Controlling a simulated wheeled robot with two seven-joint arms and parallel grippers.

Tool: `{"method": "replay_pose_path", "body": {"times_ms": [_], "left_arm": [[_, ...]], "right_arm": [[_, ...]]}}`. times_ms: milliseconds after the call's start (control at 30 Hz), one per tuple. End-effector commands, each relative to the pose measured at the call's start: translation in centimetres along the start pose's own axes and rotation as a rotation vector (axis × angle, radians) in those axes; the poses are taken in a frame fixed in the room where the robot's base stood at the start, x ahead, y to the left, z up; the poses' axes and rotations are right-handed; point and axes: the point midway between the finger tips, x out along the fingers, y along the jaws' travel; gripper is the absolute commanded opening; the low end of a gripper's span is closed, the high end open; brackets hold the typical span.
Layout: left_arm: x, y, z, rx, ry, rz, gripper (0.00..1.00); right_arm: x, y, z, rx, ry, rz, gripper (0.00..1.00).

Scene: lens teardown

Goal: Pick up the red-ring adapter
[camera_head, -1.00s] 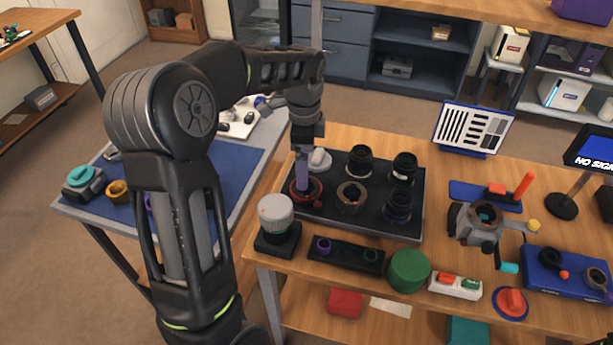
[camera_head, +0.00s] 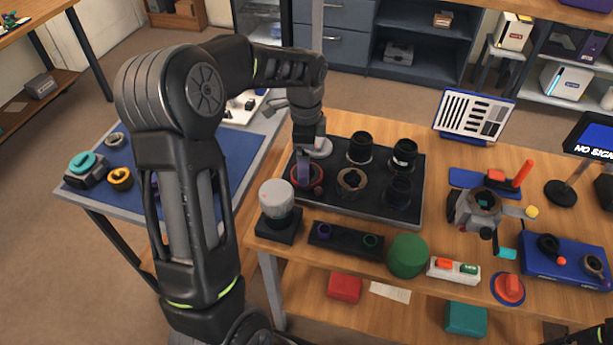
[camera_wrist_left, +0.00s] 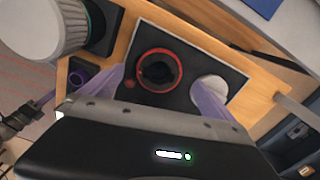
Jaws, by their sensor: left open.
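The red-ring adapter (camera_head: 318,186), a dark round piece with a red rim, sits at the left of the black tray (camera_head: 290,205). In the left wrist view the adapter (camera_wrist_left: 176,68) shows from above with a dark centre. My left gripper (camera_head: 303,180) points down over it and partly hides it in the head view. Its two purple fingers are apart and empty in the left wrist view (camera_wrist_left: 157,80), one toward each side of the adapter. I cannot tell how far above it the fingertips are.
Several dark lens rings (camera_head: 360,148) and a pale round piece (camera_head: 320,147) share the tray. A grey-topped cylinder (camera_head: 276,197) on a black base stands left of it.

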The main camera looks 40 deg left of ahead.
Motion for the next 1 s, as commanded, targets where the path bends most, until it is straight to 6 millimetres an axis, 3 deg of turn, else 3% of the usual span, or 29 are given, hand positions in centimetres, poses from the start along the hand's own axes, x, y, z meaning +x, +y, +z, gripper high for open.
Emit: {"method": "replay_pose_path", "body": {"times_ms": [300, 933, 1000], "left_arm": [[4.1, 0.2, -0.2, -0.001, 0.0, 0.003, 0.99], [4.3, 0.1, -0.2, -0.001, 0.0, 0.0, 0.99], [4.3, 0.1, -0.2, -0.001, 0.0, 0.0, 0.94]], "right_arm": [[-0.9, -0.3, 0.0, 0.0, -0.001, 0.0, 0.0], [-0.8, -0.3, 0.0, 0.0, -0.001, 0.0, 0.0], [-0.8, -0.3, 0.0, 0.0, -0.001, 0.0, 0.0]]}}
